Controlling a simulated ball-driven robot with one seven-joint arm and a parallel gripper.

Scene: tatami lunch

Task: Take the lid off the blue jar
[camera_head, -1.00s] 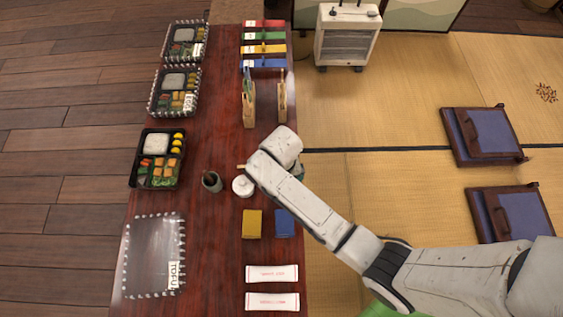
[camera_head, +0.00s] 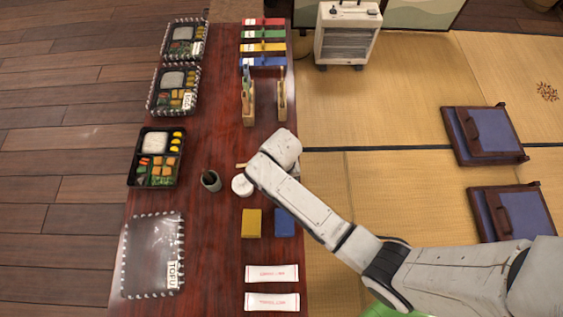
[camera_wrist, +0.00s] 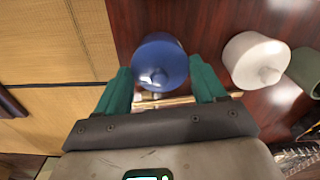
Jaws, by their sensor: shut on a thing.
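My gripper is shut on this blue lid, one finger on each side. I cannot tell whether the blue jar's body is still under the lid, since the lid covers it from this angle. In the head view, my wrist hides the blue jar and most of the gripper.
A white lidded jar (camera_head: 242,185) stands close by, left of my wrist; it also shows in the wrist view (camera_wrist: 258,62). Yellow (camera_head: 252,223) and blue (camera_head: 284,222) boxes lie in front. Wooden holders (camera_head: 249,103) stand behind.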

